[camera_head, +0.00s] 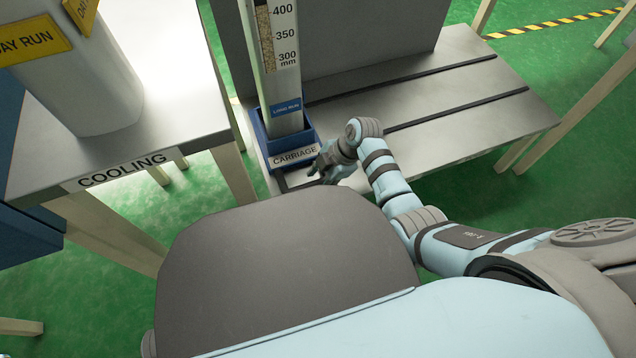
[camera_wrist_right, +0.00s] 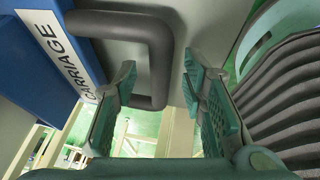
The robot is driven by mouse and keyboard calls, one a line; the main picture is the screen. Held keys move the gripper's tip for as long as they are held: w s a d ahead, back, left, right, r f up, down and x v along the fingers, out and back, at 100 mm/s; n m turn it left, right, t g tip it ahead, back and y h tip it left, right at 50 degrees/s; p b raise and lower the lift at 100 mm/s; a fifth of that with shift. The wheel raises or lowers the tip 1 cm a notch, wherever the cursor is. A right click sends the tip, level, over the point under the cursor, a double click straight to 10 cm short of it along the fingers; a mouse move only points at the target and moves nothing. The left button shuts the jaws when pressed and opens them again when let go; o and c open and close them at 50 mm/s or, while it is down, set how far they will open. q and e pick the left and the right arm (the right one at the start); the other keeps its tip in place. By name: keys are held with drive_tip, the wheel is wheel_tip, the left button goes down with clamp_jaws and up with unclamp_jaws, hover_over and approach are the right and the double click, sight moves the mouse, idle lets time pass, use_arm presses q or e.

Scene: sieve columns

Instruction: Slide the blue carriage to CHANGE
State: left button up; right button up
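The blue carriage (camera_head: 306,136) stands at the left end of a grey bench, its white CARRIAGE label facing me. It holds an upright column (camera_head: 280,75) with a millimetre scale. My right gripper (camera_head: 318,172) is at the carriage's front right corner. In the right wrist view, the blue carriage (camera_wrist_right: 38,75) is at the left, with a dark grey looped handle (camera_wrist_right: 161,45) beside it. The right gripper (camera_wrist_right: 158,78) is open; the handle's outer bar appears between its fingers, with gaps on both sides. Contact is not clear. No CHANGE label is visible. My left gripper is out of view.
Two dark rails (camera_head: 455,108) run rightward along the bench, its top clear right of the carriage. A grey panel (camera_head: 350,35) rises behind. At left, a COOLING table (camera_head: 190,118) bears a large pale cylinder (camera_head: 85,85), with a gap between table and bench.

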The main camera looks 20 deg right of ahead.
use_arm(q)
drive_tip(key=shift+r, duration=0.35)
use_arm(e)
drive_tip(key=shift+a+f, duration=0.1)
drive_tip(key=shift+f, duration=0.05)
clamp_jaws()
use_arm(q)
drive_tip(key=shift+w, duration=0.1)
